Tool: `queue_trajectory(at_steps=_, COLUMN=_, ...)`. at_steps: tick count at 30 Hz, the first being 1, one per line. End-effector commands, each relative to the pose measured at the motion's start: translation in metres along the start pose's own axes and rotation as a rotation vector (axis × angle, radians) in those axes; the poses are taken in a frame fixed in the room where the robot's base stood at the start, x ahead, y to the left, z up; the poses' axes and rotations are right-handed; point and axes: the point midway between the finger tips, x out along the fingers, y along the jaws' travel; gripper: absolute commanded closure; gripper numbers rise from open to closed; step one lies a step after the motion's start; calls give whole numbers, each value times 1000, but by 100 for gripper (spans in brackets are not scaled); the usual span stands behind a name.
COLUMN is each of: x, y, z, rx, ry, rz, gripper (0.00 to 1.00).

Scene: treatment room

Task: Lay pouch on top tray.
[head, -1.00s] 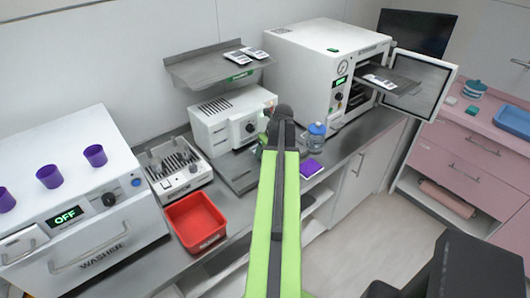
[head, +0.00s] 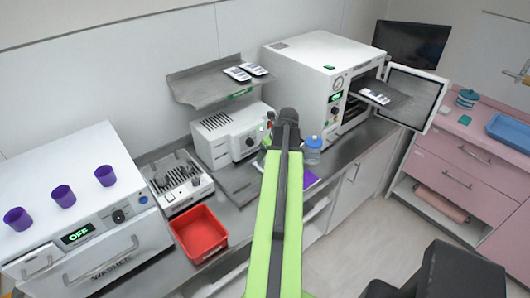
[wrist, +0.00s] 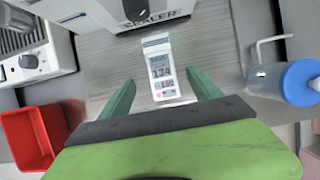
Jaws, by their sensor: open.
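A white pouch (wrist: 160,68) with a label reading 134 lies flat on the grey worktop in the wrist view, in front of a sealer (wrist: 140,10). My gripper (wrist: 161,84) is open, with its green fingers on either side of the pouch's near part and clear space to each side. In the head view my arm hides the pouch and the fingertips. A pulled-out top tray (head: 402,104) sticks out of the open sterilizer (head: 318,68) at the right, with another pouch (head: 374,96) lying on it.
A blue bottle (wrist: 300,82) stands right of the gripper, and a red bin (wrist: 35,135) is at the left. Two pouches (head: 246,72) lie on the wall shelf (head: 195,90). The open sterilizer door (head: 414,98) stands beside the tray. A washer (head: 75,195) bears purple cups.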

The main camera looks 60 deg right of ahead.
Motion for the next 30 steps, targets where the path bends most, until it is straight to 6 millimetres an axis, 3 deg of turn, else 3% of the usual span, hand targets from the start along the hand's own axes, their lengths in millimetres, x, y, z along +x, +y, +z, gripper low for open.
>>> queue_trajectory(at_steps=1, x=-24, y=0, z=4, rx=1, ry=0, rz=0, gripper=27)
queue_trajectory(at_steps=3, x=-36, y=0, z=3, rx=1, ry=0, rz=0, gripper=27)
queue_trajectory(at_steps=9, x=-44, y=0, z=0, rx=0, ry=0, rz=0, gripper=27)
queue_trajectory(at_steps=11, x=-45, y=0, z=0, rx=0, ry=0, rz=0, gripper=22)
queue_trajectory(at_steps=18, x=-102, y=4, z=-2, rx=3, ry=1, rz=0, gripper=22)
queue_trajectory(at_steps=25, x=-86, y=3, z=-7, rx=2, ry=2, rz=0, gripper=22)
queue_trajectory(at_steps=30, x=-52, y=3, z=-9, rx=2, ry=1, rz=0, gripper=22)
